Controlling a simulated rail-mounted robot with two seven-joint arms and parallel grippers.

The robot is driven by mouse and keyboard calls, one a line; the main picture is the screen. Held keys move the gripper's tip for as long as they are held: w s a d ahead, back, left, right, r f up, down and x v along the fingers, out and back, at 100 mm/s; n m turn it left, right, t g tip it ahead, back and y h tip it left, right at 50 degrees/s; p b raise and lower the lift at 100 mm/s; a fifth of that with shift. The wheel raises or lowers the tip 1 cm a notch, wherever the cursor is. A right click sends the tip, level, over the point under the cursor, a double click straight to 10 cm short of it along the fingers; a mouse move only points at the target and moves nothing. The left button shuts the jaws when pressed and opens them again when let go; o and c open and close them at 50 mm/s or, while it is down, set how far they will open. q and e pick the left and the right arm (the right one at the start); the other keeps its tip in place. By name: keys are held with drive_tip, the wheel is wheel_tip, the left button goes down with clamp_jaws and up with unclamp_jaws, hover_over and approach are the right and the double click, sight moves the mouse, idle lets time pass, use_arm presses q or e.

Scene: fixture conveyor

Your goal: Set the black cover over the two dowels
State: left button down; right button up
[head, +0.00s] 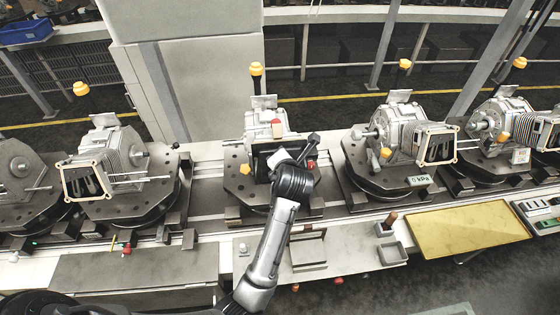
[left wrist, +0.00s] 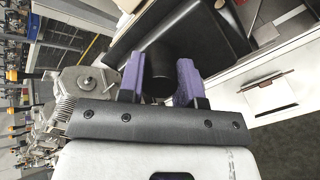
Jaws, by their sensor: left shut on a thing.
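My left gripper, seen in the left wrist view (left wrist: 160,82), is shut on the round black grip of the black cover (left wrist: 215,35), with a purple finger pad on each side. In the head view my left arm reaches up to the middle station, and its wrist hides the fingers. The dark cover (head: 263,160) shows in part in front of the grey housing (head: 262,122) there. The two dowels cannot be made out on this housing. Whether the cover touches the housing cannot be told. My right gripper is not in view.
Similar housings stand on round dark fixtures to the left (head: 105,145) and right (head: 405,130), with projecting rods and open frames. A grey work shelf (head: 340,262) runs in front of the conveyor. A yellow plate (head: 462,230) and a parts tray (head: 540,212) lie at right.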

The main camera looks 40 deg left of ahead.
use_arm(q)
drive_tip(key=shift+w+a+f, duration=0.1)
drive_tip(key=shift+w+a, duration=0.05)
idle(0.5)
drive_tip(key=shift+w+a+f+b, duration=0.3)
drive_tip(key=shift+w+a+b, duration=0.1)
drive_tip(key=shift+b, duration=0.2)
drive_tip(key=shift+a, duration=0.1)
drive_tip(key=shift+w+a+f, duration=0.2)
drive_tip(key=shift+w+a, duration=0.05)
drive_tip(key=shift+w+a+f+b, duration=0.1)
drive_tip(key=shift+a+f+b, duration=0.1)
drive_tip(key=shift+b, duration=0.3)
idle(0.4)
drive_tip(key=c, duration=1.2)
unclamp_jaws()
drive_tip(key=shift+c, duration=0.2)
drive_tip(key=o, duration=0.5)
